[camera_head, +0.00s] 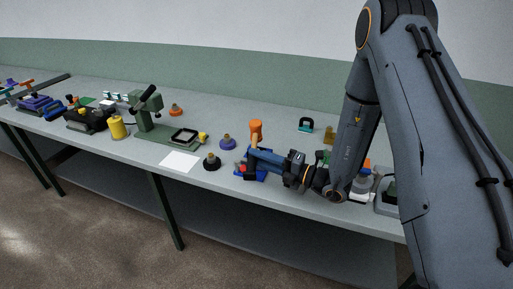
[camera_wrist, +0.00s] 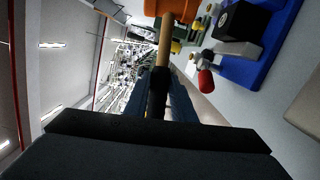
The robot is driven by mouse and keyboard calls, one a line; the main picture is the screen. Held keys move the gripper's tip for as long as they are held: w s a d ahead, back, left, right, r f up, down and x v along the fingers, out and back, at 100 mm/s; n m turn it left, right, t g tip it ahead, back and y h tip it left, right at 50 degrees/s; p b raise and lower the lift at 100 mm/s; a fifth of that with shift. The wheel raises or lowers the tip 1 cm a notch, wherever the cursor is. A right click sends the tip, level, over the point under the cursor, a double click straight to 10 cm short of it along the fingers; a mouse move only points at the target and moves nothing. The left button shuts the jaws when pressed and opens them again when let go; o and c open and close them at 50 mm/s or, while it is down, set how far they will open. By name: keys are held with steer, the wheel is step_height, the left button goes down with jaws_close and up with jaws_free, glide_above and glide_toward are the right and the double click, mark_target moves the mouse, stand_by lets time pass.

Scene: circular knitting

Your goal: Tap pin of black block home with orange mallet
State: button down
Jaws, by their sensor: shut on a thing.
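The orange mallet (camera_wrist: 175,8) has an orange head, a wooden handle and a black grip. My gripper (camera_wrist: 157,92) is shut on its grip. In the head view my gripper (camera_head: 252,156) is near the table's front edge, with the mallet's orange head (camera_head: 256,127) above the fingertips. In the head view the block (camera_head: 249,169) is just below my gripper, partly hidden. I cannot make out the pin.
A black round piece (camera_head: 212,163) and a purple one (camera_head: 227,143) stand left of my gripper. A green press (camera_head: 150,112), a white sheet (camera_head: 179,162) and a yellow cylinder (camera_head: 117,127) are farther left. A teal-and-black item (camera_head: 306,125) stands behind. The table's middle back is mostly clear.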

step_height(320, 180, up, 5)
steer(key=p, duration=0.3)
stand_by(0.4)
